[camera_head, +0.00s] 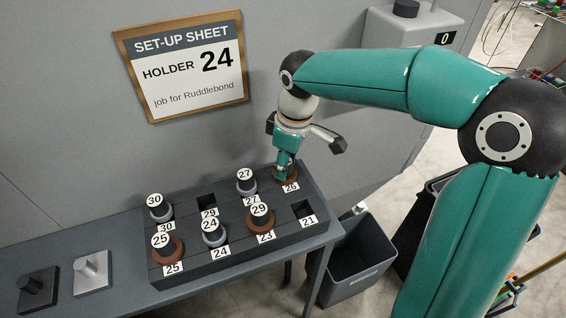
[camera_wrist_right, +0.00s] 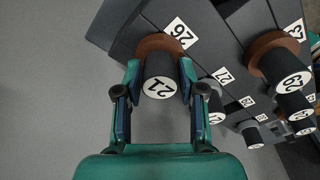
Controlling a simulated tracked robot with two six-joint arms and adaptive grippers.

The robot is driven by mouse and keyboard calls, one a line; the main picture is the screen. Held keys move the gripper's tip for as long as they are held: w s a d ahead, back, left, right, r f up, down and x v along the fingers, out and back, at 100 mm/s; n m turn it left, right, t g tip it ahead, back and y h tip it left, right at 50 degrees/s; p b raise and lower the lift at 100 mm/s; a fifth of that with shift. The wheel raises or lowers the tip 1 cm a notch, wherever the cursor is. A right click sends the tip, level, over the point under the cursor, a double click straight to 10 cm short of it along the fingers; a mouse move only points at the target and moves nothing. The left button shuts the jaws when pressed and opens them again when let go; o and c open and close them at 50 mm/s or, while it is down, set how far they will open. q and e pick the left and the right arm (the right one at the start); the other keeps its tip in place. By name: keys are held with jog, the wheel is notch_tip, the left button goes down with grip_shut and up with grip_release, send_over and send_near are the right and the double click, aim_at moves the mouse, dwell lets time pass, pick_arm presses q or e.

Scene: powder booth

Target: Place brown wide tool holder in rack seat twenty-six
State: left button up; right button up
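A brown wide tool holder (camera_wrist_right: 158,44) with a black body and a tag reading 21 stands in the rack seat labelled 26. In the head view its brown flange (camera_head: 292,175) shows at the rack's far right corner, mostly behind my gripper. My right gripper (camera_head: 284,165) points down over it. In the right wrist view the fingers of my right gripper (camera_wrist_right: 161,80) lie along both sides of the black body and look pressed to it. The flange looks level with the rack top. My left gripper is not in view.
The rack (camera_head: 255,238) holds brown holders tagged 25 (camera_head: 170,247) and 29 (camera_head: 262,222), and grey holders 30, 24 and 27. Seats 29 (camera_head: 207,203) and 21 (camera_head: 302,210) are empty. A set-up sheet (camera_head: 190,65) reads holder 24. A bin (camera_head: 355,275) stands right.

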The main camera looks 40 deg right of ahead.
jog(key=shift+o, duration=1.2)
jog(key=shift+r, duration=0.15)
notch_tip(320, 180, up, 12)
jog(key=s+p, duration=0.1)
jog(key=shift+s+d, duration=0.15)
jog(key=shift+d, duration=0.2)
